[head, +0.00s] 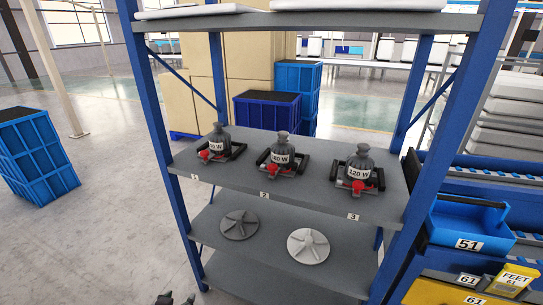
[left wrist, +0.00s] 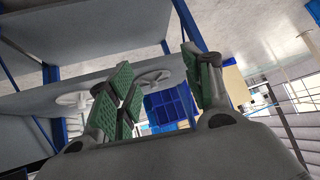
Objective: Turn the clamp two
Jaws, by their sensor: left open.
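Clamp two (head: 272,168) is the middle of three red-handled clamps on the upper grey shelf, above the label "2" (head: 264,195). A dark grey bottle-shaped weight (head: 282,147) with a white label stands in its black frame. Clamp one (head: 206,155) is to its left and clamp three (head: 359,187) to its right, each with a similar weight. My left gripper (head: 176,299) just shows at the bottom edge of the head view, well below and apart from clamp two. In the left wrist view the left gripper (left wrist: 157,68) is open and empty, with green pads apart. My right gripper is not visible.
Blue posts (head: 165,130) frame the shelf. A dark spoked disc (head: 239,224) and a light spoked disc (head: 308,246) lie on the lower shelf (head: 270,250). Blue bins (head: 470,225) stand at the right.

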